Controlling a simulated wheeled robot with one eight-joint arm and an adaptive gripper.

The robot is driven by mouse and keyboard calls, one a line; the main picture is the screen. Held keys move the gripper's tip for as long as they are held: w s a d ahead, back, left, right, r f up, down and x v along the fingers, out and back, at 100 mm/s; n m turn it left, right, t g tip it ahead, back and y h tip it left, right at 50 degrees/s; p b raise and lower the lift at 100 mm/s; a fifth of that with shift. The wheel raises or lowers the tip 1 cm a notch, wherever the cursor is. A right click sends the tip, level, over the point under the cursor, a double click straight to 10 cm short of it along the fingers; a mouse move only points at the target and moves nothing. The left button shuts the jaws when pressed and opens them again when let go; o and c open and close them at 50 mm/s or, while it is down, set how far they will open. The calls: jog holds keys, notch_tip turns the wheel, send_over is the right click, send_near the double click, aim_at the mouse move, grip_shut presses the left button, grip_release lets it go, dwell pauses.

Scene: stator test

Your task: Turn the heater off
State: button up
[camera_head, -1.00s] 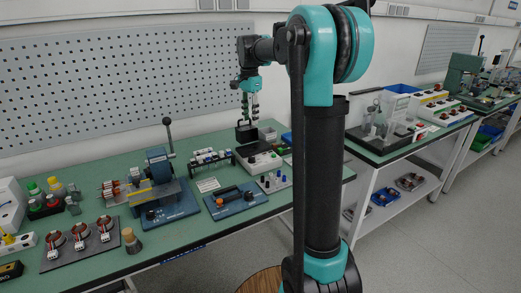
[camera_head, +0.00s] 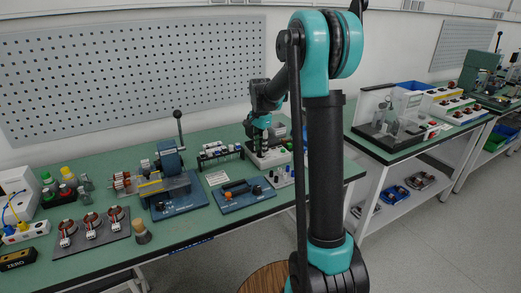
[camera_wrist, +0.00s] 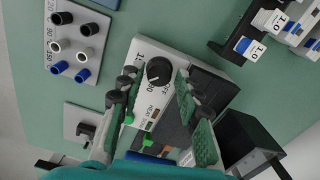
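The heater (camera_head: 279,157) is a pale box on the green bench, partly hidden by my gripper in the head view. In the wrist view its light front panel (camera_wrist: 140,56) carries a round black knob (camera_wrist: 158,71), with OFF printed on the right and HEAT near small indicators below. Which mark the knob points at is too small to tell. My gripper (camera_wrist: 158,82) is open, with one finger on each side of the knob. I cannot tell whether either finger touches it. In the head view my gripper (camera_head: 259,143) is down at the heater.
A dark open box (camera_wrist: 252,142) stands right of the fingers in the wrist view. A panel with black, white and blue terminals (camera_wrist: 78,42) lies left. A blue-based device (camera_head: 243,195) and a lever machine (camera_head: 172,180) stand left of the heater. A perforated board (camera_head: 130,75) is behind.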

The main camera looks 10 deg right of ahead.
jog(key=shift+f, duration=0.45)
grip_shut()
